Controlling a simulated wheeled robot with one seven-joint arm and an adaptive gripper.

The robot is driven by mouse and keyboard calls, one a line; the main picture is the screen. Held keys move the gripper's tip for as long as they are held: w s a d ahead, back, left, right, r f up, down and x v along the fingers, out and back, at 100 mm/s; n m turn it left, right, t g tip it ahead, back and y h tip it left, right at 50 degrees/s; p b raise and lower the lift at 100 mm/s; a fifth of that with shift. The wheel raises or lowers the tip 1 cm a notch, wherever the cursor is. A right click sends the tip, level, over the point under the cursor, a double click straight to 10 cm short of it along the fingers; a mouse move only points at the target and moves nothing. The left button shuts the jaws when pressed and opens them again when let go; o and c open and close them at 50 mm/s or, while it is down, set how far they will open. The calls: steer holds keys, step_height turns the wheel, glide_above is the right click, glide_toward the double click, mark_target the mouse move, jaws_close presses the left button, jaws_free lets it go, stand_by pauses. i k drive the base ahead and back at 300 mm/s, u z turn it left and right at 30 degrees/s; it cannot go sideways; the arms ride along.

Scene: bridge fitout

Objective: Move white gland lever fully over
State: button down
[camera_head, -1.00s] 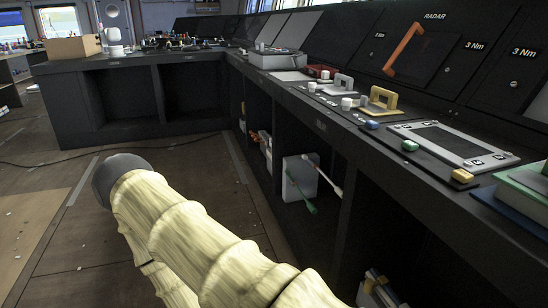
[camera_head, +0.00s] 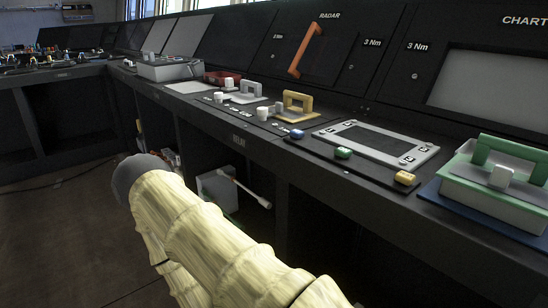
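A white lever (camera_head: 246,188) sticks out to the lower right from a light grey box (camera_head: 216,184) in an open bay under the console. Its tip is a short, thicker white end. A little green shows below the box, mostly behind my arm. My arm, in a cream ribbed sleeve with a dark grey rounded end, crosses the lower middle of the view and covers part of the bay. My gripper is not in view.
The console top (camera_head: 300,150) runs along the right with a yellow-handled part (camera_head: 297,103), coloured buttons, a grey-framed panel (camera_head: 375,140) and a green-handled case (camera_head: 500,180). A cable lies on the floor.

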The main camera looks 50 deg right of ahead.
mark_target(220, 172)
steer(key=z, duration=0.45)
steer(key=i, duration=1.1)
steer(key=z, duration=0.05)
